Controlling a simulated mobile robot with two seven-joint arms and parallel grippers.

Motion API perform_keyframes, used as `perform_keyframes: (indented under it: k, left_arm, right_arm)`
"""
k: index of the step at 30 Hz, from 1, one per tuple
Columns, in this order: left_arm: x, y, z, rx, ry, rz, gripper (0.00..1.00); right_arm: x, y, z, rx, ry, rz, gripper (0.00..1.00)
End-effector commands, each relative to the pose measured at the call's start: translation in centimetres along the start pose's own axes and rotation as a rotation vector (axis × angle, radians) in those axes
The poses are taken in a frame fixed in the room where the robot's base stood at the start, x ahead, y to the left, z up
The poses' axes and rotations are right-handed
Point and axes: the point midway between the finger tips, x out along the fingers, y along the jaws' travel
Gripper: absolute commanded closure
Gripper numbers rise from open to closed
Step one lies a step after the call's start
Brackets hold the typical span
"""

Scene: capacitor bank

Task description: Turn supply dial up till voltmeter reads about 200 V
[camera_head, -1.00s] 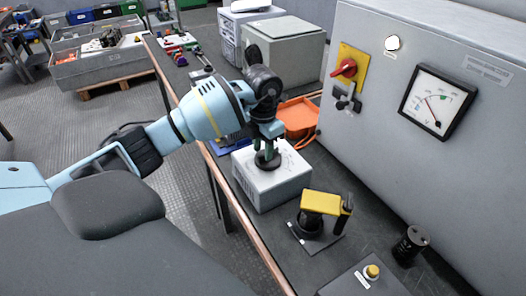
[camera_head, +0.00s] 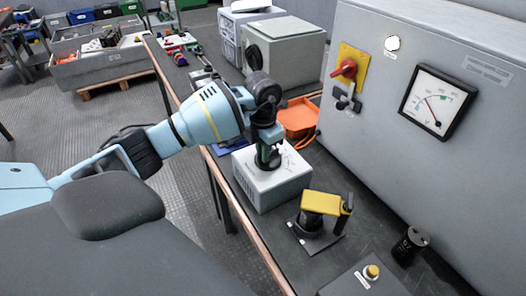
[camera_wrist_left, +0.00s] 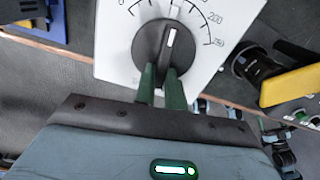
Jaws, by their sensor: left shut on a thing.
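The supply box (camera_head: 262,190) is a white box on the bench in the head view, with a round black dial on top. My left gripper (camera_head: 267,155) points down over it and is shut on the dial, hiding much of it. In the left wrist view the dial (camera_wrist_left: 152,38) has a white mark pointing up and slightly right, between the 0 and 200 ends of its printed scale. The green fingers (camera_wrist_left: 161,85) grip the knob's lower part. The voltmeter (camera_head: 439,101) on the grey cabinet has a red needle leaning left of upright; its numbers are too small to read.
A yellow-handled switch (camera_head: 321,203) stands just right of the box, with a black cylinder (camera_head: 411,244) and a yellow push button (camera_head: 371,272) nearer. An orange tray (camera_head: 298,118) lies behind. The grey cabinet (camera_head: 390,140) bounds the bench on the right.

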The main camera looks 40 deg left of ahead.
Motion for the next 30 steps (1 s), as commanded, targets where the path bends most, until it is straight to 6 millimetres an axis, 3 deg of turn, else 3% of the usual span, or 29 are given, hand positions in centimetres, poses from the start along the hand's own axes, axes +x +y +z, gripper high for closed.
perform_keyframes:
  k: [7, 16, 17, 21, 30]
  left_arm:
    - [-0.04, 0.38, 0.01, 0.153, 0.001, 0.001, 1.00]
    - [0.01, 0.37, -0.01, 0.169, 0.002, 0.000, 1.00]
    - [0.01, 0.37, -0.01, 0.168, 0.002, 0.000, 0.87]
    - [0.01, 0.36, 0.00, 0.168, 0.002, 0.000, 0.69]
    - [-0.06, 0.33, 0.02, 0.168, 0.001, 0.000, 0.66]
  right_arm:
    - [0.03, 0.01, 0.03, 0.000, -0.001, 0.000, 0.13]
    - [0.03, 0.00, 0.04, 0.000, -0.001, 0.000, 0.13]
    - [0.03, 0.00, 0.04, 0.000, -0.001, 0.000, 0.13]
    - [0.03, 0.00, 0.05, 0.000, -0.001, 0.000, 0.13]
    - [0.02, -0.01, 0.06, 0.000, -0.001, 0.000, 0.13]
